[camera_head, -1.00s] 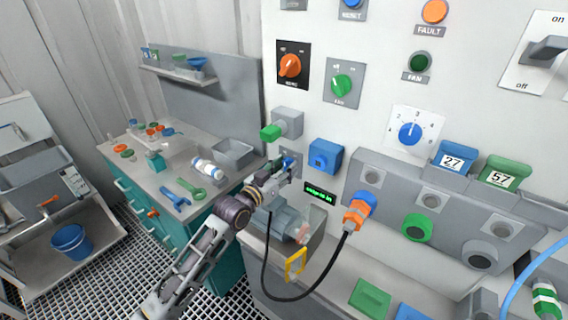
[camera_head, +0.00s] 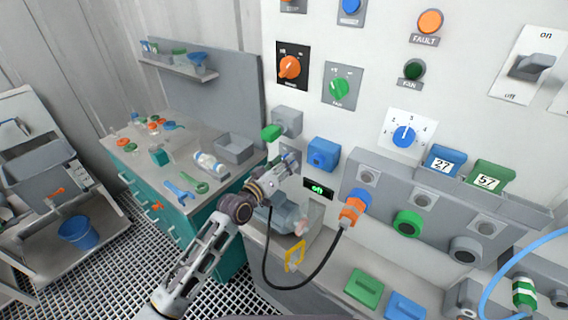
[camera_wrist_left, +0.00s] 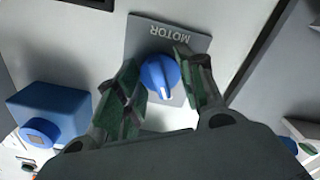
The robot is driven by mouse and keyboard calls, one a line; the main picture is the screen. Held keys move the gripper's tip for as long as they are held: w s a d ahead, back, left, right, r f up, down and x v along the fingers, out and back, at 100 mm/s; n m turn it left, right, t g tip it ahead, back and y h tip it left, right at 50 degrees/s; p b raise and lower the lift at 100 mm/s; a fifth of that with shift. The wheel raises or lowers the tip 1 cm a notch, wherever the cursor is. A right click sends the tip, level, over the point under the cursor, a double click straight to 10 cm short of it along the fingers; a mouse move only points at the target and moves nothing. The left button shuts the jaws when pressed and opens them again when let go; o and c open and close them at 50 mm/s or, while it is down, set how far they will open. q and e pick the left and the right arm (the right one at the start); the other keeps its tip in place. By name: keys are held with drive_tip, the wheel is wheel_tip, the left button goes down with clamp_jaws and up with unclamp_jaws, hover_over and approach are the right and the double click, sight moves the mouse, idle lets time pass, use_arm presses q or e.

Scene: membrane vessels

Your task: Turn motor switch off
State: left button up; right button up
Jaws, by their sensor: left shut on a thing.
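The motor switch is a blue knob (camera_wrist_left: 160,77) with a white pointer line on a grey plate marked MOTOR (camera_wrist_left: 172,36); both look upside down in the left wrist view. The pointer line runs toward the bottom of that view. My left gripper (camera_wrist_left: 157,60) has a finger on each side of the knob and is shut on it. In the head view my left gripper (camera_head: 288,163) is at the panel, and its fingers mostly hide the knob. A small display (camera_head: 318,189) just below right of it shows green text that seems to read "off". My right gripper is not in view.
A blue box-shaped button (camera_head: 323,155) and a green one (camera_head: 272,132) stick out near my left gripper. A black cable with an orange plug (camera_head: 352,211) loops below. A grey motor (camera_head: 284,219) sits under the gripper. A workbench (camera_head: 150,180) stands to the left.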

use_arm(q)
drive_tip(key=o, duration=1)
drive_tip(key=shift+o, duration=0.2)
drive_tip(key=v, duration=1.2)
drive_tip(key=shift+f, duration=0.1)
idle(0.5)
